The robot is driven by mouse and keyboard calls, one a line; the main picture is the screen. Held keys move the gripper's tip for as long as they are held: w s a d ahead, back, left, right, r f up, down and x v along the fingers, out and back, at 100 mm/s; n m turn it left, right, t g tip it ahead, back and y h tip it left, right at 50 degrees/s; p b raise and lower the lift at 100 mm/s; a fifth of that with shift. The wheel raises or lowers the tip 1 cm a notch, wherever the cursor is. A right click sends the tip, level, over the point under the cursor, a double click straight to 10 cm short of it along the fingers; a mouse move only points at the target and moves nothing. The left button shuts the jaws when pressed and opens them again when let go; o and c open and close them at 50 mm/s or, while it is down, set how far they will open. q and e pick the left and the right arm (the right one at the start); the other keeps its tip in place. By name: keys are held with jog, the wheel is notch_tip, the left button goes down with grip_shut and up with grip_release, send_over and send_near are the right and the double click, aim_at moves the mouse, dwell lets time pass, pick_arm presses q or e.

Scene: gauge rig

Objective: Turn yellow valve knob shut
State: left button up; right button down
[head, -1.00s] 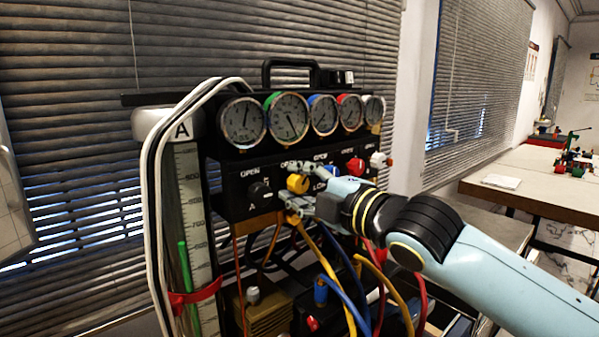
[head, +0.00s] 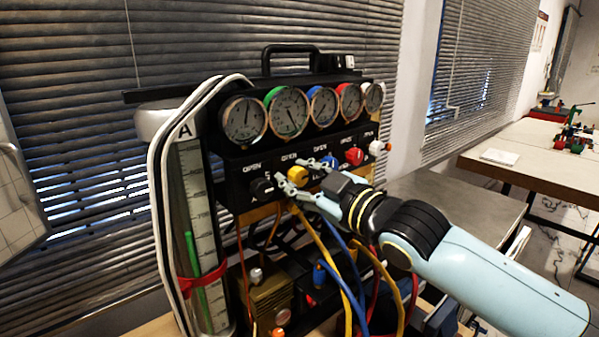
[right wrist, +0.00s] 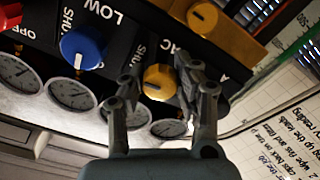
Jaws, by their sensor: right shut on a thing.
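The yellow valve knob (head: 298,174) sits on the black panel below the gauges, between a black knob and a blue knob. In the right wrist view the yellow knob (right wrist: 158,82) shows between my two fingers. My right gripper (head: 296,180) reaches in from the right and is shut on the yellow knob; it also shows in the right wrist view (right wrist: 161,78). The fingers partly cover the panel around the knob, and its exact pointer angle is hard to read. My left gripper is not in view.
The black knob (head: 262,187) is close on the left; the blue knob (head: 329,162), red knob (head: 354,156) and white knob (head: 377,147) are on the right. Several round gauges (head: 243,120) line the top. Coloured hoses hang below. A table (head: 540,150) stands behind on the right.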

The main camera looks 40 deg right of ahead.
jog(key=shift+f+m, duration=0.2)
jog(key=shift+m, duration=0.5)
jog(key=c, duration=0.9)
grip_release()
jog(key=shift+c, duration=0.2)
jog(key=shift+r, duration=0.15)
jog(key=s+d, duration=0.1)
jog(key=s, duration=1.1)
